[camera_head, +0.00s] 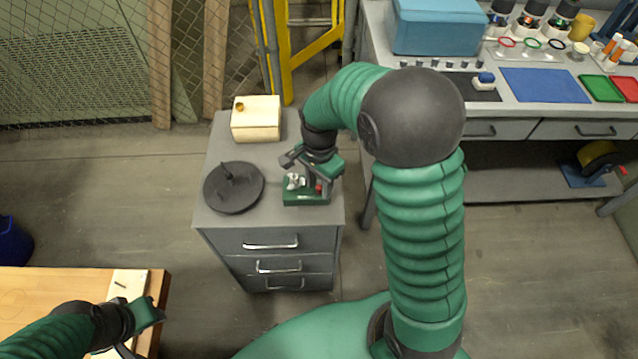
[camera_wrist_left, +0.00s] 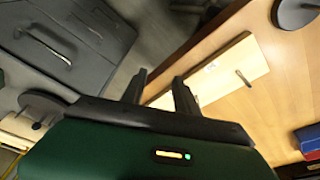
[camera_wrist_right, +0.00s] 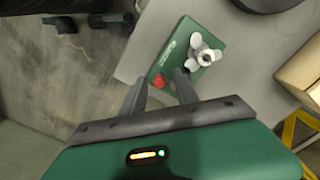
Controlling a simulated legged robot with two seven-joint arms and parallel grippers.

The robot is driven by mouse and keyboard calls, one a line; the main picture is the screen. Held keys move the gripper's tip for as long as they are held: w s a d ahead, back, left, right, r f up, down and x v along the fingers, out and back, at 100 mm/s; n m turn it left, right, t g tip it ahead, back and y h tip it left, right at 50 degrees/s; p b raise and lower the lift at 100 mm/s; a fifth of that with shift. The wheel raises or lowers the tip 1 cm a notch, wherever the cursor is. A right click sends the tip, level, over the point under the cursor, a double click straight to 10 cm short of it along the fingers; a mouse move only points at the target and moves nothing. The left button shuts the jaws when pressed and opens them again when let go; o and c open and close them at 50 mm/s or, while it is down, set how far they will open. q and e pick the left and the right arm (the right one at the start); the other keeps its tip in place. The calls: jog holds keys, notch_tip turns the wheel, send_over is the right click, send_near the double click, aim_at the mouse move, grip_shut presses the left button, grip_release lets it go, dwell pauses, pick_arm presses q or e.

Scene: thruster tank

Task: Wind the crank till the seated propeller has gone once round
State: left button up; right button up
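A green box (camera_head: 306,197) stands near the right edge of the grey drawer cabinet. A white propeller (camera_wrist_right: 203,55) sits on it; it also shows in the head view (camera_head: 293,182). A red knob (camera_wrist_right: 158,80), apparently the crank's handle, is at the box's near side; the crank arm is not clear. My right gripper (camera_head: 304,170) is above the box. In the right wrist view its fingers (camera_wrist_right: 159,78) are apart, with the red knob in line between the tips; I cannot tell whether they touch it. My left gripper (camera_head: 143,325) is open and empty by the wooden table.
A black disc with an upright handle (camera_head: 234,188) and a cream box (camera_head: 256,119) share the cabinet top (camera_head: 262,208). A board with a peg (camera_wrist_left: 216,68) lies on the wooden table (camera_wrist_left: 285,65). A workbench stands at the right.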

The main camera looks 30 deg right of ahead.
grip_shut()
dwell(0.3)
